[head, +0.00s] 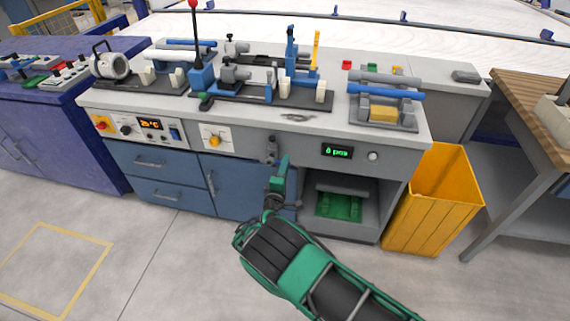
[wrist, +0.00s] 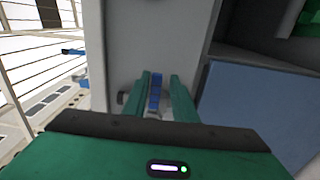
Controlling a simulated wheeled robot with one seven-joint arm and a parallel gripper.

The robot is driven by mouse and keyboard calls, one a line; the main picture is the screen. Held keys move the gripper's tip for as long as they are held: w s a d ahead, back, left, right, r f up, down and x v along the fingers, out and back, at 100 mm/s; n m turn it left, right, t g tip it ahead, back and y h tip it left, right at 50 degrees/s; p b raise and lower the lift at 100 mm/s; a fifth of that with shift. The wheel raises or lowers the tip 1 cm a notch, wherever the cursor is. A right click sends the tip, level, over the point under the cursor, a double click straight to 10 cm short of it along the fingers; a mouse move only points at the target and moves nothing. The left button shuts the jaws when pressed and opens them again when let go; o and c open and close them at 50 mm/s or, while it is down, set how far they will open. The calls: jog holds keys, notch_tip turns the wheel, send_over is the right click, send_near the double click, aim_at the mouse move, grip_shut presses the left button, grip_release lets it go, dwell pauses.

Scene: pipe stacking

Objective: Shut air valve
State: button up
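The air valve (head: 271,148) shows as a grey fitting on the front panel of the workbench, left of the pressure readout (head: 337,151). In the wrist view a blue valve handle (wrist: 155,92) stands between the two green fingers of my gripper (wrist: 160,95). In the head view my gripper (head: 279,176) is in front of the bench, just below the valve. The fingers are apart with the handle between them. I cannot tell whether they press on it. The blue handle is hidden behind my gripper in the head view.
The bench top (head: 300,116) holds pipe fixtures. A yellow bin (head: 432,205) stands at its right, with an open shelf (head: 340,225) under the readout. Blue drawers (head: 152,163) are at the left. The floor in front is clear.

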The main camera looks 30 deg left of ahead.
jog(key=shift+w+r, duration=0.1)
jog(key=shift+r, duration=0.05)
jog(key=v, duration=1)
jog(key=shift+s, duration=0.35)
jog(key=shift+d, duration=0.1)
